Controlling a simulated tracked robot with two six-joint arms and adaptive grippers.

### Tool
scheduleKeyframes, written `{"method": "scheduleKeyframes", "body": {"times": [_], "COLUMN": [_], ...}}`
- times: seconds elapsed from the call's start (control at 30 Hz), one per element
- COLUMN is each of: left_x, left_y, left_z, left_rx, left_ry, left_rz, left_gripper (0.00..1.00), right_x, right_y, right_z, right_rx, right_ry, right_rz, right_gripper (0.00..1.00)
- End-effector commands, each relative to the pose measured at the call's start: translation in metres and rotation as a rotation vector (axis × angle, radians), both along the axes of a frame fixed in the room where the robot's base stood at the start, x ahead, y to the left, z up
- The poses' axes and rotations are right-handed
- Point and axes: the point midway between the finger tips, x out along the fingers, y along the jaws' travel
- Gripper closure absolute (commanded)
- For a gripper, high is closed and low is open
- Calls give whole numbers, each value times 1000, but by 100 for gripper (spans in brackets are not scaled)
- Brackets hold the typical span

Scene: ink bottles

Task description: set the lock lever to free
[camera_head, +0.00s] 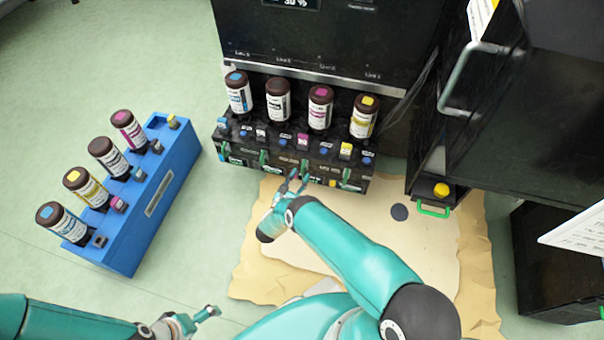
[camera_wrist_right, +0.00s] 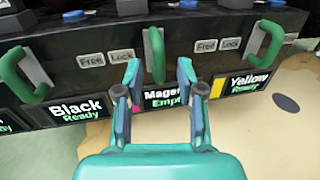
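A row of green lock levers runs along the front of the black ink unit. The middle lever (camera_wrist_right: 155,55) in the right wrist view hangs above the "Magenta Empty" display (camera_wrist_right: 165,100); it also shows in the head view (camera_head: 305,166). Plates marked Free (camera_wrist_right: 91,60) and Lock (camera_wrist_right: 121,55) sit to its left, with another pair to its right. My right gripper (camera_wrist_right: 160,74) is open, with one fingertip on each side of this lever; contact cannot be told. My left gripper (camera_head: 205,314) is low at the left, away from the unit, its opening unclear.
The lever over "Black Ready" (camera_wrist_right: 18,75) and the one over "Yellow Ready" (camera_wrist_right: 268,45) flank the middle lever. Several bottles stand on the unit. A blue rack (camera_head: 153,190) with bottles stands left. A black cabinet (camera_head: 545,110) is at right.

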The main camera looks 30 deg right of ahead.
Motion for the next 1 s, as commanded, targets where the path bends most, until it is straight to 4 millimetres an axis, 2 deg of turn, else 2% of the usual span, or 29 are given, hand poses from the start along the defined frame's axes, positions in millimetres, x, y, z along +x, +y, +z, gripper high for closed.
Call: {"method": "scheduleKeyframes", "body": {"times": [0.1, 0.2, 0.57, 0.8, 1.0], "left_x": [0, 0, 0, 0, 0], "left_y": [0, 0, 0, 0, 0], "left_z": [-7, -8, -9, -9, -9], "left_rx": [0, 0, 0, 0, 0], "left_ry": [0, 0, 0, 0, 0], "left_rz": [0, 0, 0, 0, 0], "left_gripper": [0, 0, 0, 0, 0], "right_x": [8, 11, 14, 14, 14], "right_y": [-14, -20, -23, -23, -23], "right_z": [-2, -1, 0, 0, 0], "right_rx": [-1, 0, 0, 0, 0], "right_ry": [0, 0, 1, 1, 1], "right_rz": [-2, 0, 2, 2, 2], "right_gripper": [62, 62, 62, 100, 100]}}
